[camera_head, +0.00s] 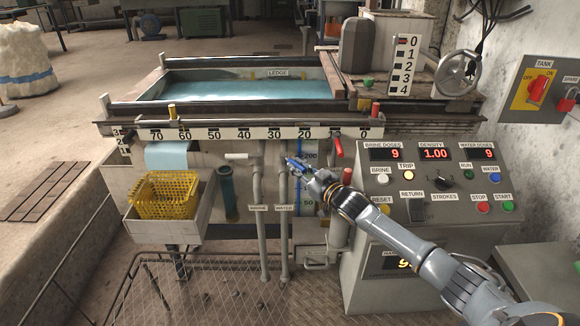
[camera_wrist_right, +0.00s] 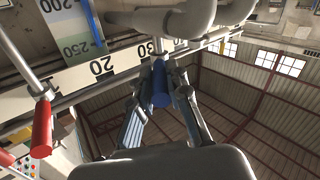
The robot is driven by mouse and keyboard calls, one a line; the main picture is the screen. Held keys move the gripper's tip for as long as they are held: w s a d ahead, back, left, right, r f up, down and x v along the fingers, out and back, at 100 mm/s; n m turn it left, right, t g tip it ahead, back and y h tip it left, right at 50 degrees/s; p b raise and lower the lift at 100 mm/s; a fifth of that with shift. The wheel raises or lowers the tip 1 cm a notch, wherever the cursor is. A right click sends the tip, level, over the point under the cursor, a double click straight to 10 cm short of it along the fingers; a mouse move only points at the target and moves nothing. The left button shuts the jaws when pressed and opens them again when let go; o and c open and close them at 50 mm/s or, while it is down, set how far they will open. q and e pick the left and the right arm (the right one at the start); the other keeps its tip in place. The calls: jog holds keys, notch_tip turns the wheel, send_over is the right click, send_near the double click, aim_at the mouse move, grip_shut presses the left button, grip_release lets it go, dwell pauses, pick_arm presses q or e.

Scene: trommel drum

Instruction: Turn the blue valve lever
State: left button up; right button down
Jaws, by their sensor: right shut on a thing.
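The blue valve lever (camera_head: 294,163) is on the water pipe under the numbered scale, left of the red lever. In the right wrist view the blue lever (camera_wrist_right: 160,84) sits between the two fingers of my right gripper (camera_wrist_right: 160,100). My right gripper (camera_head: 313,176) reaches it from the lower right in the head view and is shut on it. The gripper and arm hide part of the lever in the head view. My left gripper is not in view.
A red lever (camera_head: 335,148) hangs just right of the blue one; it also shows in the right wrist view (camera_wrist_right: 42,128). A white-handled lever (camera_head: 240,156) is to the left. The control panel (camera_head: 408,180) stands right, and a yellow basket (camera_head: 165,196) sits left.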

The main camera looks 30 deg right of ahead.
jog(key=c, duration=1.3)
grip_release()
jog(key=shift+a, duration=0.1)
jog(key=shift+s+d+f, duration=0.1)
jog(key=shift+s+d, duration=0.1)
jog(key=shift+s, duration=0.35)
jog(key=s, duration=0.6)
jog(key=shift+s+d, duration=0.15)
jog(key=shift+d, duration=0.3)
